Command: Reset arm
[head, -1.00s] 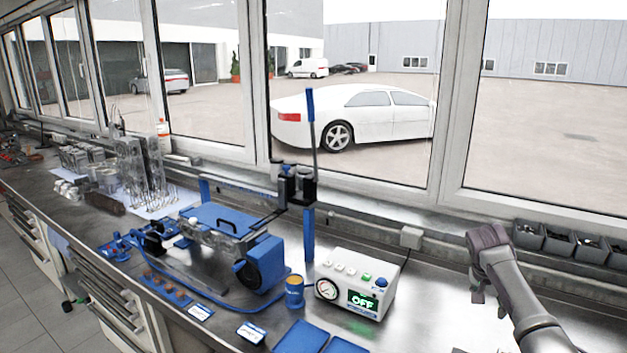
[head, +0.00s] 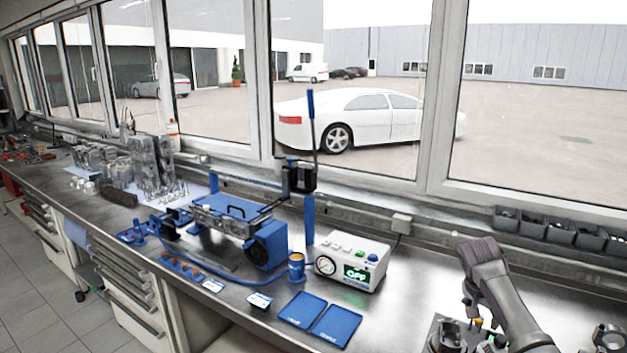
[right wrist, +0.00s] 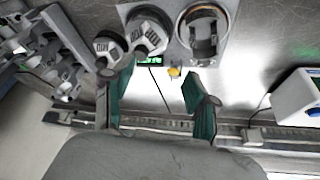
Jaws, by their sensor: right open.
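My right arm reaches in from the lower right of the head view, and its gripper (head: 470,308) is over the bench at the right of the white control box (head: 352,264). In the right wrist view the two teal-lined fingers of the right gripper (right wrist: 157,92) stand wide apart with nothing held between them. Beyond the fingertips are round metal parts (right wrist: 148,32) with markings on top, and an open ring-shaped part (right wrist: 203,30). A small yellow piece (right wrist: 174,72) shows between the fingers, further off. My left gripper is not in view.
A blue press-like fixture (head: 265,245) stands left of the control box, with an upright blue lever (head: 311,120) behind. Two blue trays (head: 303,309) lie in front of the box. Grey bins (head: 560,232) line the window sill. Bare bench shows right of the box.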

